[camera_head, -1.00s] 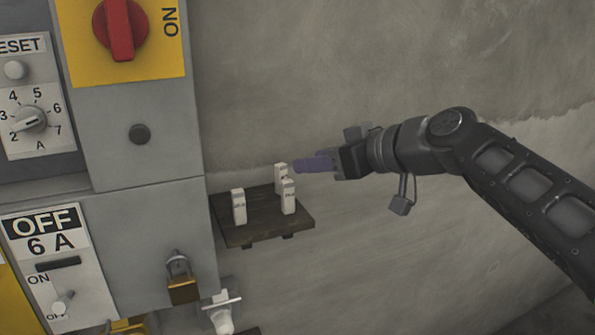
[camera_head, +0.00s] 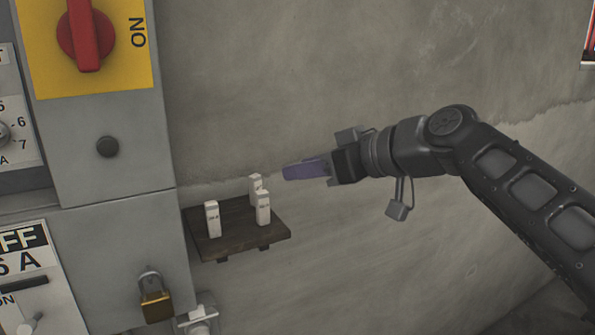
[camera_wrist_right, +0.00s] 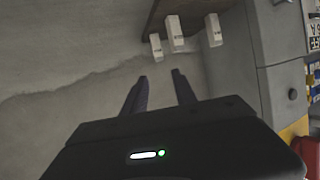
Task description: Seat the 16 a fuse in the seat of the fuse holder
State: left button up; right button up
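Several white fuses stand upright on a small dark wooden shelf (camera_head: 232,243): one at the left (camera_head: 212,219), one at the back (camera_head: 256,185) and one at the right (camera_head: 263,208). Their labels are too small to read, so I cannot tell which is the 16 A one. My right gripper (camera_head: 290,172) is beside the shelf at its right, apart from the fuses. In the right wrist view its fingers (camera_wrist_right: 160,75) are spread with nothing between them, and the fuses (camera_wrist_right: 176,34) are beyond them. I cannot identify the fuse holder. My left gripper is out of view.
A grey cabinet (camera_head: 110,190) with a red rotary switch (camera_head: 85,35) stands left of the shelf. A brass padlock (camera_head: 156,306) hangs on it. A white fitting (camera_head: 198,318) is cut off by the bottom edge.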

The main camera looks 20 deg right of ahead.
jog(key=w+f+m+y+b, duration=0.1)
jog(key=f+m+b, duration=0.1)
jog(key=m, duration=0.9)
jog(key=w+f+m+t+y+b, duration=0.1)
jog(key=m+b, duration=0.3)
jog(key=m, duration=0.7)
jog(key=w+f+m+y+b, duration=0.1)
jog(key=f+m+y+b, duration=0.1)
jog(key=m, duration=0.9)
jog(key=shift+w+d+f+m+t+y+b, duration=0.35)
jog(key=shift+f+b, duration=0.2)
jog(key=shift+b, duration=0.2)
jog(key=shift+x, duration=1.3)
